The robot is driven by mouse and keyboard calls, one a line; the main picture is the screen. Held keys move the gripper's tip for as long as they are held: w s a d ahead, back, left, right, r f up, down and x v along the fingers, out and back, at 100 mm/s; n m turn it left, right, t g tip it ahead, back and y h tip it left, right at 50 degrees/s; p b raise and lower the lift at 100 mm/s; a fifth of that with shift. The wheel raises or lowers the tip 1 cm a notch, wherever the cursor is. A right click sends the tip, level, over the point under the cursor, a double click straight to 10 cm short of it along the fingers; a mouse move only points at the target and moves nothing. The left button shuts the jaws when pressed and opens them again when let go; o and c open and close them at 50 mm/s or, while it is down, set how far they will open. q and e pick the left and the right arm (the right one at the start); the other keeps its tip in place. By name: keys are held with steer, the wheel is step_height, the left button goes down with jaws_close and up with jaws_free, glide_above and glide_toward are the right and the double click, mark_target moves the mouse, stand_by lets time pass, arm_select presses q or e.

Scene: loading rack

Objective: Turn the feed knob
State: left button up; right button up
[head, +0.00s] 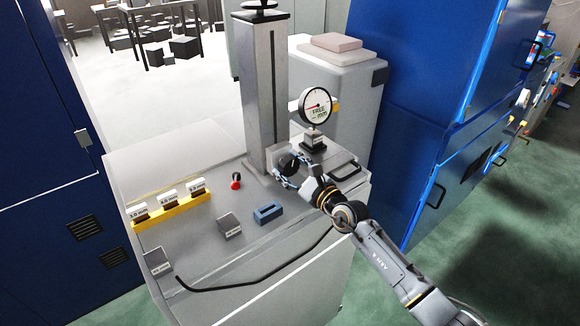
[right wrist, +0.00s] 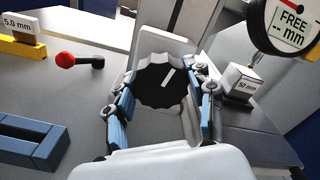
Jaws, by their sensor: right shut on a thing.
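The feed knob (right wrist: 163,80) is black with a scalloped rim and a white mark on its face. In the head view the feed knob (head: 289,162) sits at the foot of the grey column. My right gripper (head: 290,172) reaches it from the lower right. In the right wrist view the blue-padded fingers of my right gripper (right wrist: 166,88) lie on both sides of the knob and are shut on it. The white mark is tilted toward the upper right. My left gripper is not in view.
A round dial gauge (head: 315,105) reading "FREE -- mm" stands right of the column (head: 264,95). A red-tipped lever (head: 236,181), a blue block (head: 268,213), a grey block (head: 229,226) and labelled blocks in a yellow rack (head: 172,211) are on the bench. Blue cabinets flank it.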

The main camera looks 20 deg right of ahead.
steer(key=o, duration=1.2)
steer(key=v, duration=1.1)
steer(key=shift+s+d, duration=0.15)
steer(key=shift+s, duration=0.35)
steer(key=shift+r, duration=0.1)
